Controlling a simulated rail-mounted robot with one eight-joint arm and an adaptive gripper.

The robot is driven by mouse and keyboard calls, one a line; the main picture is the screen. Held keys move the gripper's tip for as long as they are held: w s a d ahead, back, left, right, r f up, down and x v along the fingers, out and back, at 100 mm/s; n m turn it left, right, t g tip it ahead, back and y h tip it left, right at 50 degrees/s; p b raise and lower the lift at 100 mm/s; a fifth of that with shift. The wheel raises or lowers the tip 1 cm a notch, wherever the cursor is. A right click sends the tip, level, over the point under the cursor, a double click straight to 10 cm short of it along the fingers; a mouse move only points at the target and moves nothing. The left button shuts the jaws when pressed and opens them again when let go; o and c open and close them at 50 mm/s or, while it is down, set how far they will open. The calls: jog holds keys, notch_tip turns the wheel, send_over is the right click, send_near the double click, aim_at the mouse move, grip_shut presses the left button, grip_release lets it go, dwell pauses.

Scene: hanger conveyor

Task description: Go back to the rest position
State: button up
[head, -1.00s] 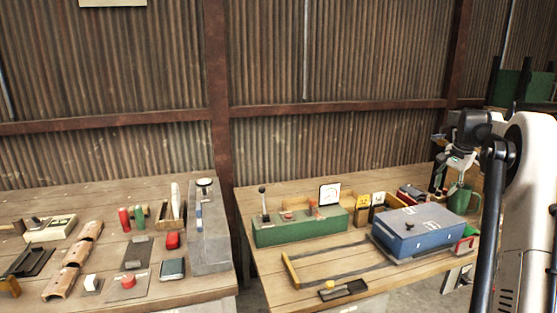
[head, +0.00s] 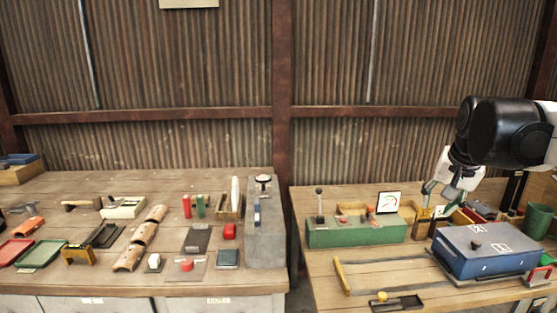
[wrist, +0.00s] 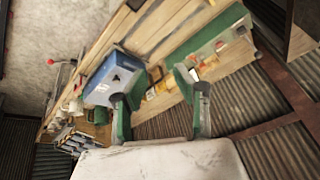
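My gripper (head: 440,205) is above the back of the right bench in the head view, left of the blue box (head: 488,250) and right of the green control box (head: 350,232). In the wrist view my gripper (wrist: 158,95) has its two green fingers spread apart, with nothing between them. The blue box (wrist: 108,80) and the green control box (wrist: 205,38) lie beyond the fingers there. Whether a fingertip touches the small yellow items behind is hard to tell in the head view.
The right bench (head: 350,262) also carries a green mug (head: 537,220), a white dial gauge (head: 389,201) and a black tray (head: 397,303). The left bench (head: 140,276) holds a grey block (head: 265,232) and several small parts. A corrugated wall (head: 340,60) stands behind.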

jog(key=s+a+f+n+t, duration=0.1)
jog(key=s+a+f+n, duration=0.2)
jog(key=s+a+f, duration=0.3)
jog(key=s+a+f+n+t+y, duration=0.1)
jog(key=s+a+f+n, duration=0.2)
jog(key=s+a, duration=0.8)
jog(key=s+f, duration=0.2)
jog(key=s, duration=0.1)
jog(key=shift+s+f, duration=0.2)
jog(key=shift+f, duration=0.15)
dwell(0.6)
